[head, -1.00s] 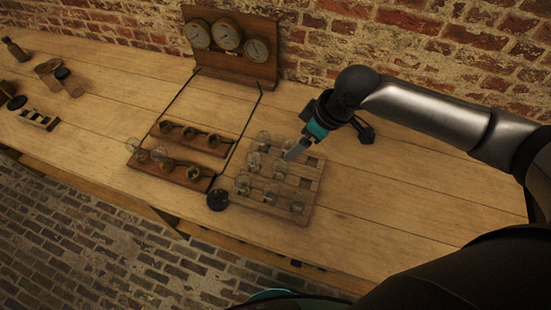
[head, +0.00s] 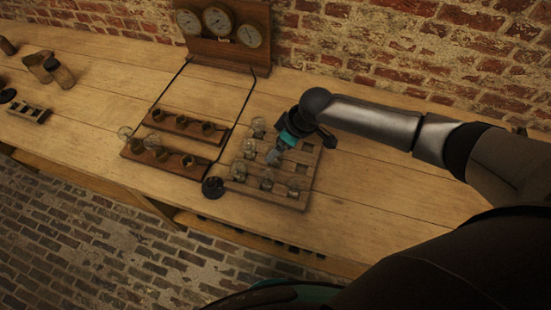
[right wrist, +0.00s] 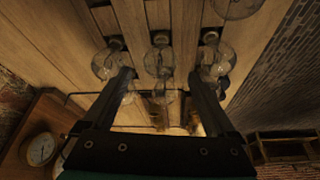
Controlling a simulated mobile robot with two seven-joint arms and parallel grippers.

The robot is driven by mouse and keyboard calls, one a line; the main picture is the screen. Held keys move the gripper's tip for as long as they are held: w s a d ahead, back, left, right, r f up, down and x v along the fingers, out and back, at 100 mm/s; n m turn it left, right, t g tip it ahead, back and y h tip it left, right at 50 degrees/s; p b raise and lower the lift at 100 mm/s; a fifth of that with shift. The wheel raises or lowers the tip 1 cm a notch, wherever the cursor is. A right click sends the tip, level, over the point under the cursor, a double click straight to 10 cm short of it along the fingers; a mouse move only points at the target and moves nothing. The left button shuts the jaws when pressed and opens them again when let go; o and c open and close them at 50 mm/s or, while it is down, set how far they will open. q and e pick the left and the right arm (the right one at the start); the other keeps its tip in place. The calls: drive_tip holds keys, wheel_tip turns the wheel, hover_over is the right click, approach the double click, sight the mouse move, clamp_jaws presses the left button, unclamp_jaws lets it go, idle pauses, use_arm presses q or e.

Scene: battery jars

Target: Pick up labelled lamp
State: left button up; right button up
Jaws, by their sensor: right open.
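Several clear glass lamps stand in a slatted wooden tray (head: 309,174) on the bench; a near-row lamp (head: 267,180) is one of them. No label can be read, so I cannot tell which is the labelled lamp. Whether the fingers touch glass is unclear. My left gripper is not in view.
Left of the tray are two dark wooden socket racks (head: 172,165), with glass lamps near the left end. A black round object (head: 212,187) sits by the tray's near left corner. A gauge board (head: 228,52) stands behind. The bench right of the tray is clear.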

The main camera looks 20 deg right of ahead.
drive_tip(key=shift+x, duration=1.25)
clamp_jaws()
